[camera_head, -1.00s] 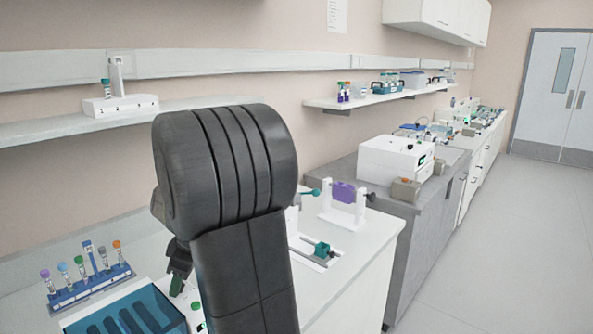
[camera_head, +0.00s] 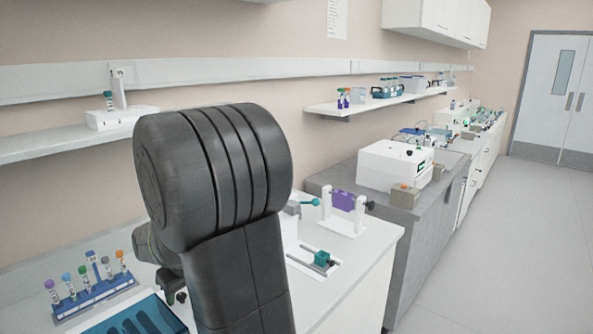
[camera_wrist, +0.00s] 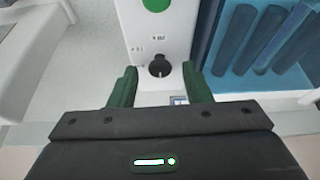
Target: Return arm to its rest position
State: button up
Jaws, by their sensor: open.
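My gripper (camera_wrist: 160,88) shows in the wrist view with its two green fingers spread apart and nothing between them. Beyond the fingers is a white device (camera_wrist: 172,38) with a green round button and a black knob. I cannot tell how far the fingertips are from it.
A blue tray (camera_head: 172,312) and a blue rack of capped tubes (camera_head: 68,306) stand at the lower left. A purple block on a white stand (camera_head: 343,201) and a teal-ended slide fixture (camera_head: 321,258) are right of my arm. Shelves line the wall. The floor at right is clear.

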jog(key=shift+s+a+m+t+h+b, duration=0.1)
jog(key=shift+m+t+h+b, duration=0.2)
jog(key=shift+m, duration=0.8)
jog(key=shift+a+m+t+h+b, duration=0.15)
jog(key=shift+m+t+h, duration=0.2)
jog(key=shift+m, duration=0.75)
jog(key=shift+m+h+b, duration=0.35)
jog(key=shift+m+h, duration=0.3)
jog(key=shift+m, duration=1.15)
jog(key=shift+t, duration=0.25)
